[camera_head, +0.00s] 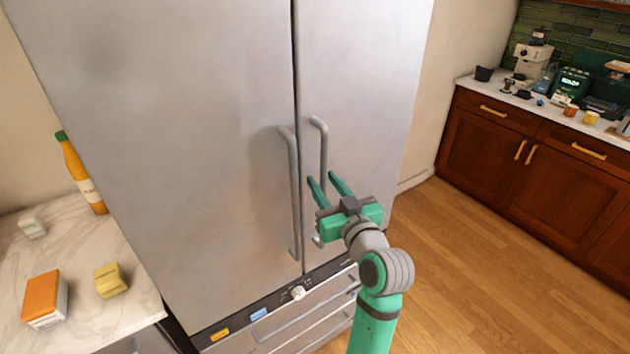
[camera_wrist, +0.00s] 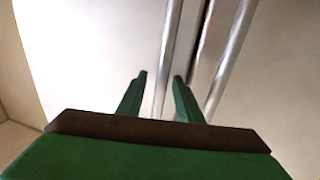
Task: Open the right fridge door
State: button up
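The right fridge door (camera_head: 370,80) is shut, flush with the left door along the dark seam. Its long grey vertical bar handle (camera_head: 322,150) stands just right of the seam. My gripper (camera_head: 322,177) is open at this handle, with one green finger on each side of it in the picture. My gripper and wrist hide the handle's lower part in the head view.
The left fridge door (camera_head: 200,130) has its own handle (camera_head: 292,190) close beside the seam. Drawers (camera_head: 300,330) lie below. A marble counter (camera_head: 80,255) with a bottle and boxes is at left. Wooden floor (camera_head: 470,260) is clear at right, before brown cabinets (camera_head: 500,160).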

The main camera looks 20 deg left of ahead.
jog(key=shift+w+a, duration=0.25)
jog(key=shift+a, duration=0.05)
